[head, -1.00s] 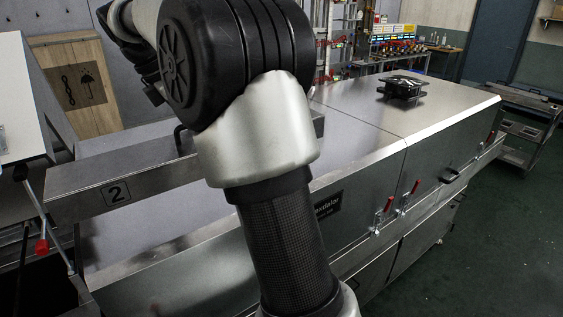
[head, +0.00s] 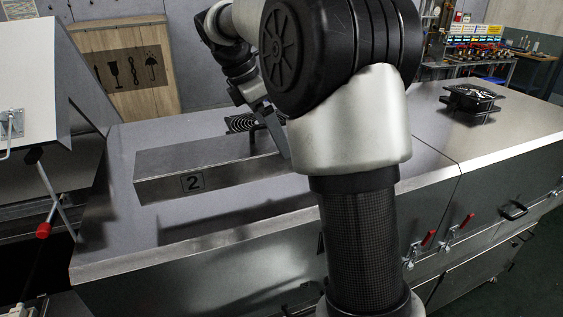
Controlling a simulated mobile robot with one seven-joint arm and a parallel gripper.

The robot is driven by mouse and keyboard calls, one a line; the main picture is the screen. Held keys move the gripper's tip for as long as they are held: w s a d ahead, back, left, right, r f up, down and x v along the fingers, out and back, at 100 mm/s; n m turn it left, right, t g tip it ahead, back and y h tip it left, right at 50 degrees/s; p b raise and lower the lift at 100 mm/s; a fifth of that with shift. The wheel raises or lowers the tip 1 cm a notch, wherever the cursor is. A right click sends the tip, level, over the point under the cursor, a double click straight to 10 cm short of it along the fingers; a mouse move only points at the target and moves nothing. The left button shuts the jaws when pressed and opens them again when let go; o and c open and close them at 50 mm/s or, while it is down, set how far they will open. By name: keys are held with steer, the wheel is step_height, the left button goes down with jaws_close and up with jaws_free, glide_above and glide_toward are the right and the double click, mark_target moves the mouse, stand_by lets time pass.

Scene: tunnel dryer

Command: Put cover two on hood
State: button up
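Cover two (head: 160,188) is a long, flat-sided metal box marked "2". It hangs roughly level above the left part of the metal hood (head: 125,258), with a dark shadow on the hood below its front edge. My gripper (head: 272,132) reaches down to the top of the cover near its right end and appears to hold it. Its fingertips are small and partly hidden. My arm hides the cover's right end. A black round grille (head: 240,122) shows on the hood just beyond the cover.
A black fan unit (head: 474,100) sits on the right hood section. Red-handled latches (head: 428,238) and a black handle (head: 513,211) line the hood's front. A white raised panel (head: 40,80) with a red-knobbed rod stands at the left. A wooden crate (head: 125,68) stands behind.

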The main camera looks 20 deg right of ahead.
steer(key=shift+x, duration=1.05)
steer(key=shift+a+f, duration=0.1)
steer(key=shift+f, duration=0.9)
steer(key=shift+a+f, duration=0.15)
steer(key=shift+f, duration=0.9)
steer(key=shift+f, duration=0.2)
steer(key=o, duration=1.2)
